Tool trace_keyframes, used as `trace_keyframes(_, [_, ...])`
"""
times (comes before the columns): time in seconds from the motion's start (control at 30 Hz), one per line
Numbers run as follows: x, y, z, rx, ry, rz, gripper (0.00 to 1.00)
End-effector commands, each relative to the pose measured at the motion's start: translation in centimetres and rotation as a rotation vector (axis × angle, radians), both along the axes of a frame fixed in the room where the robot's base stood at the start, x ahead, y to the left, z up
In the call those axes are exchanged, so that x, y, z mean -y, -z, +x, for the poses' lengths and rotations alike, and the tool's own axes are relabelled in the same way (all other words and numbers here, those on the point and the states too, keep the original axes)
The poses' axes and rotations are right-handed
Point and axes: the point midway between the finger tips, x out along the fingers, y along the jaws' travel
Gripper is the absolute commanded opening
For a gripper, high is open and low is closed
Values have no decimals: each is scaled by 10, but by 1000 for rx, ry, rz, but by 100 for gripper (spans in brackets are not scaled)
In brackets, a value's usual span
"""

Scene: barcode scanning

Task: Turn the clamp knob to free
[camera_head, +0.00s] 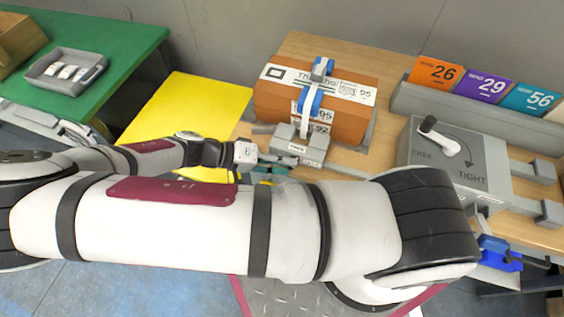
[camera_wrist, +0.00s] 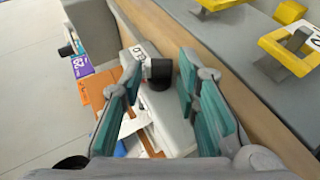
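The clamp knob (camera_head: 440,137) is a light grey lever with a dark knob end. It sits on a grey box (camera_head: 480,160) marked FREE and TIGHT, at the right in the head view. The lever slants, its dark end at the upper left; a curved arrow runs toward TIGHT. In the wrist view my gripper (camera_wrist: 160,105) is open, its teal fingers apart. A pale grey body (camera_wrist: 165,108) with a black round end shows between and beyond them; I cannot tell whether it is the clamp.
An orange-brown carton (camera_head: 270,98) with labels and a blue-white strap stands left of the box. Numbered cards (camera_head: 485,86) line the back. A green table (camera_head: 120,40) holds a grey tray (camera_head: 50,80). Yellow handles (camera_wrist: 290,50) show at the wrist view's right. My arm hides the front.

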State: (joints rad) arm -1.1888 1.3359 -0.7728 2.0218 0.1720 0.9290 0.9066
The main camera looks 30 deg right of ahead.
Motion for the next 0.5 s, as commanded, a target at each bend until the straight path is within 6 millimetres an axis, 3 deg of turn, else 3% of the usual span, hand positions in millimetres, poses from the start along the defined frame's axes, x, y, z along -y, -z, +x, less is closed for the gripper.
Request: trace_keyframes(0.5, [0, -3, -2, 29, 1, 29, 42])
